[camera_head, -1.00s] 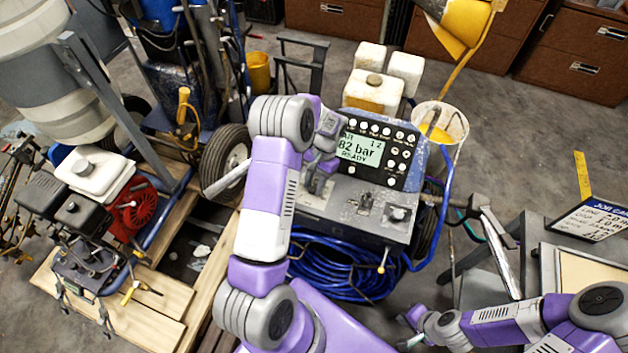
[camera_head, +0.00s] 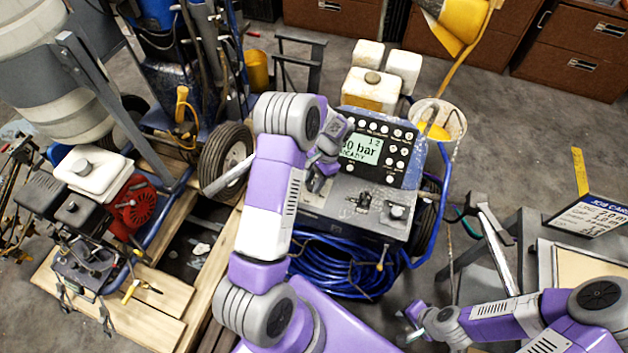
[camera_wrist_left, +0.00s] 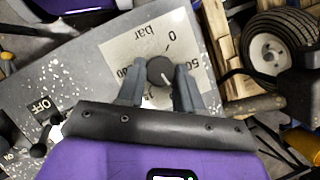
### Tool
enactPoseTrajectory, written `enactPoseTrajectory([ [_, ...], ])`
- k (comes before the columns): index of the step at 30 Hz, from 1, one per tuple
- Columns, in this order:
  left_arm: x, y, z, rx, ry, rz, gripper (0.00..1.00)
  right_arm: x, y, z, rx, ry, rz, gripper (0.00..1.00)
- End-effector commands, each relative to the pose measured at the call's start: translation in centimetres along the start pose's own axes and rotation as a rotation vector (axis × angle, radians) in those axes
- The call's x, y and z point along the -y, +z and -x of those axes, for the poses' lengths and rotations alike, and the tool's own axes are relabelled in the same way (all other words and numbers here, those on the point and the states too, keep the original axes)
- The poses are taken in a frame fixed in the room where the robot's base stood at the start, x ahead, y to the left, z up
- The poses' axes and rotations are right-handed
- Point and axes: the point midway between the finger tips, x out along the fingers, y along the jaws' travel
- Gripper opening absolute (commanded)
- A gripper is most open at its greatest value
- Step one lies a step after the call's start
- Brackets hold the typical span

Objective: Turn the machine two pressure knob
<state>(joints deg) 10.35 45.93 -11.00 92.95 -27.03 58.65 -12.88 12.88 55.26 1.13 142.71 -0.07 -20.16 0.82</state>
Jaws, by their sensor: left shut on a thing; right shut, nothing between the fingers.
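The machine's grey panel (camera_head: 340,205) stands in the middle, with a black control box and a lit display (camera_head: 362,148) above it. The display reads a number ending in 0, then "bar" and "READY"; its left edge is hidden by my left arm. The dark round pressure knob (camera_wrist_left: 160,71) with a white pointer line sits on a pale dial plate (camera_wrist_left: 150,42) marked "bar" in the left wrist view. My left gripper (camera_wrist_left: 157,88) is shut on the knob, a finger on each side. My right gripper (camera_head: 412,325) is shut and empty at the lower right, away from the machine.
Blue hose (camera_head: 340,268) is coiled under the panel. A cart with a white-capped engine (camera_head: 98,172) stands on the left, with a wheel (camera_head: 228,158) behind my left arm. A bench with a job card (camera_head: 592,215) is at the right. White jugs (camera_head: 372,90) stand behind the machine.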

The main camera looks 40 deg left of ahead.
Motion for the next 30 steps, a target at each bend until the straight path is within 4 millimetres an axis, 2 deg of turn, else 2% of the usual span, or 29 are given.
enactPoseTrajectory([
  [2,0.0,0.0,0.0,-0.001,0.0,0.001,0.05,0.0,0.0,0.0,0.0,0.0,0.0,0.0],
  [3,0.0,0.0,0.0,-0.001,0.0,0.001,0.37,0.0,0.0,0.0,0.0,0.0,0.0,0.0],
  [8,0.0,0.0,0.0,-0.001,0.001,0.001,0.61,0.0,0.0,0.0,0.0,0.0,0.0,0.0],
  [18,0.0,0.0,0.5,-0.002,0.0,0.002,0.61,0.0,0.0,0.1,0.0,0.0,0.0,0.0],
  [30,0.0,0.0,6.5,-0.002,-0.001,0.002,0.61,0.4,0.0,1.0,0.0,0.0,0.0,0.0],
])
